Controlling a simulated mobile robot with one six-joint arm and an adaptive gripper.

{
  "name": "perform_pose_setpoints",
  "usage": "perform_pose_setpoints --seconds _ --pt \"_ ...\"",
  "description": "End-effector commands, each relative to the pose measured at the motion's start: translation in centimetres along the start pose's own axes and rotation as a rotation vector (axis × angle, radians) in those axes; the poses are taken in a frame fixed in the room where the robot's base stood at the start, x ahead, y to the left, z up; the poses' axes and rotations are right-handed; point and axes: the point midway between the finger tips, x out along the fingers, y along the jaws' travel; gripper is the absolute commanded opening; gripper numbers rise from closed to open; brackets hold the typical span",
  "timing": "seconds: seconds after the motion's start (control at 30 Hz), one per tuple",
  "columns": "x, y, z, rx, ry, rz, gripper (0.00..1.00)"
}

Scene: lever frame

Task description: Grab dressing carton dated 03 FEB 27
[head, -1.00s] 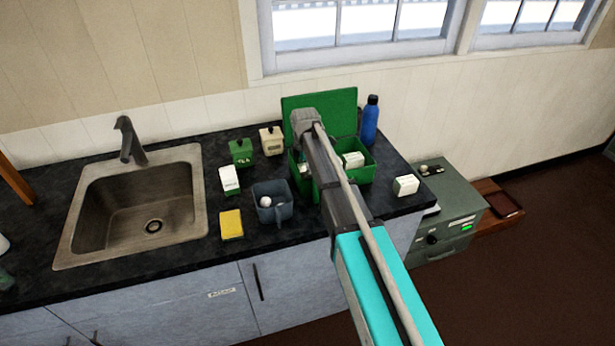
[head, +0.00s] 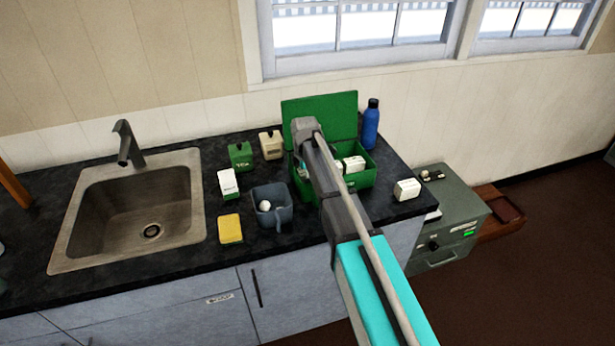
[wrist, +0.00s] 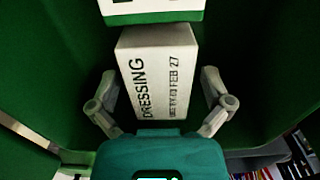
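In the wrist view, a white carton (wrist: 158,68) reads DRESSING, with a small date line that appears to say 03 FEB 27. It stands inside the green box (wrist: 60,50). My gripper (wrist: 159,76) is open, with one finger on each side of the carton and visible gaps to it. A second white carton with a green band (wrist: 152,8) is just beyond it. In the head view, the green box (head: 358,183) stands on the counter with its lid up, and white cartons (head: 350,164) show inside. My arm hides the gripper and part of the box there.
A white carton (head: 407,189) stands on the counter right of the box, and a blue bottle (head: 371,124) behind it.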

Motion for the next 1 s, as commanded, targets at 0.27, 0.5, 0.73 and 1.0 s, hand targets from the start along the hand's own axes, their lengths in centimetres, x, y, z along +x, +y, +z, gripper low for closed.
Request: perform_pose_setpoints --seconds 0.27,0.5,0.73,1.0 --pt "0.0 0.0 0.0 0.000 0.000 0.000 0.44" --pt "0.0 0.0 0.0 0.000 0.000 0.000 0.19" --pt "-0.1 0.0 0.0 0.000 0.000 0.000 0.19" --pt "-1.2 0.0 0.0 0.000 0.000 0.000 0.19"
